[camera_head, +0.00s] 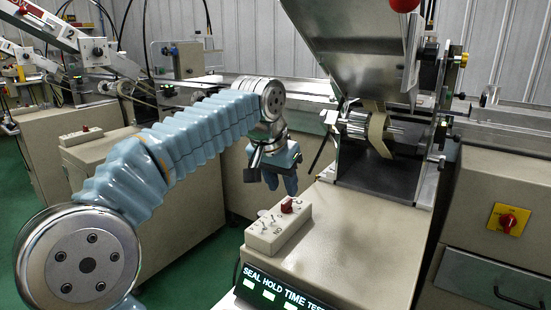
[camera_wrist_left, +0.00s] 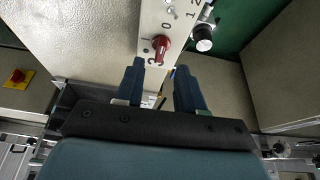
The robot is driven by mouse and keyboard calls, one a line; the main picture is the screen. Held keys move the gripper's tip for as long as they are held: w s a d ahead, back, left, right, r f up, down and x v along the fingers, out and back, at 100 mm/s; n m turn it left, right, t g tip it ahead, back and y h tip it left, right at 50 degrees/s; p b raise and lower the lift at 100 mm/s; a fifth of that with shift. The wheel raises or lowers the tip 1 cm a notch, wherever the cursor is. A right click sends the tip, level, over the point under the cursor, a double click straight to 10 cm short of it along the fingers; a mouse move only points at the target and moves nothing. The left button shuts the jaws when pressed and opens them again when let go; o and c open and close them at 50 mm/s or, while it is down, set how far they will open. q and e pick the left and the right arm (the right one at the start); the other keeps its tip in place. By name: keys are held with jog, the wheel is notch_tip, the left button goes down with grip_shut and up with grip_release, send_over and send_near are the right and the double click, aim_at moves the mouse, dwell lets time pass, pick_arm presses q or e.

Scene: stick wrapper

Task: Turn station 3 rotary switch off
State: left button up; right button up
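A cream control box (camera_head: 270,233) stands on the machine's front ledge, with a red rotary knob (camera_head: 287,205) at its far end. In the left wrist view the red knob (camera_wrist_left: 161,43) sits beside a printed 0, just past the fingertips and roughly between their lines. My left gripper (camera_head: 281,187) is above and behind the box, fingers pointing down. Its two blue fingers are apart with nothing between them, and I see no contact with the knob. Another red switch on a yellow plate (camera_head: 509,220) is on the right cabinet. My right gripper is not in view.
A SEAL HOLD TIME display (camera_head: 283,290) is at the ledge's front. A metal hopper (camera_head: 350,40) and rollers rise behind. Another control box (camera_head: 81,136) is on the left machine.

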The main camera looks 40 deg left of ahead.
pick_arm(q)
jog(key=p+v, duration=0.1)
jog(key=v, duration=0.8)
